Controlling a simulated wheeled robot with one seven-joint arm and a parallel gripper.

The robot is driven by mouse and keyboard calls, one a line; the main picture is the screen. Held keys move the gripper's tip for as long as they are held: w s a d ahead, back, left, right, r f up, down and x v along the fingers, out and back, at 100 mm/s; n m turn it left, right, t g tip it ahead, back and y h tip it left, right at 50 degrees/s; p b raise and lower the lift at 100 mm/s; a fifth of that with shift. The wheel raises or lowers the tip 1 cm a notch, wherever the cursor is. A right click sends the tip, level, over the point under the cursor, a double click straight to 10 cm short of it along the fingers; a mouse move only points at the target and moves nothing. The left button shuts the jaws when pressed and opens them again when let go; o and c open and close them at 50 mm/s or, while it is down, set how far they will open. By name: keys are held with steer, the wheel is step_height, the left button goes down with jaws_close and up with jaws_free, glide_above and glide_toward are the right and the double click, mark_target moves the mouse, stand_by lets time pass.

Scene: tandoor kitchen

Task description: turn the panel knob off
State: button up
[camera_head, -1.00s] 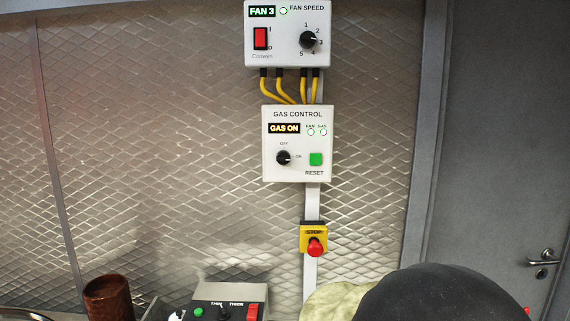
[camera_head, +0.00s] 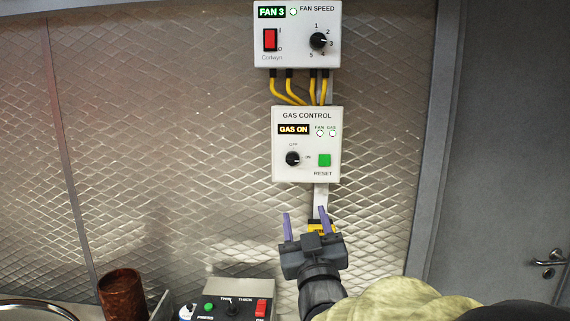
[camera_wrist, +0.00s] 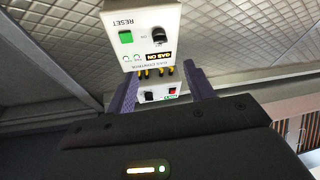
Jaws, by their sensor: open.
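The white gas control panel (camera_head: 306,172) is on the wall, with a lit GAS ON display. Its black knob (camera_head: 293,158) has its mark toward ON, at the right. A green reset button (camera_head: 324,160) is beside the knob. My gripper (camera_head: 305,212) is open and empty below the panel, its two purple fingers pointing up, in front of the yellow stop box. In the wrist view the panel (camera_wrist: 141,30) appears upside down beyond the fingers, with the knob (camera_wrist: 158,36) and green button (camera_wrist: 125,38); my gripper (camera_wrist: 158,88) shows spread fingers there.
A fan speed panel (camera_head: 296,55) with a red switch and dial is above, joined by yellow cables (camera_head: 290,88). The yellow stop box (camera_head: 322,228) is mostly hidden by my gripper. A press control box (camera_head: 237,290) and brown cup (camera_head: 122,293) stand below. The mesh wall left is clear.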

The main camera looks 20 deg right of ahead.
steer(key=shift+s+r, duration=0.1)
steer(key=shift+r, duration=0.05)
steer(key=shift+r, duration=0.1)
steer(key=p, duration=0.8)
glide_toward(293, 162)
steer(key=x, duration=0.9)
steer(key=shift+d, duration=0.1)
steer(key=c, duration=0.9)
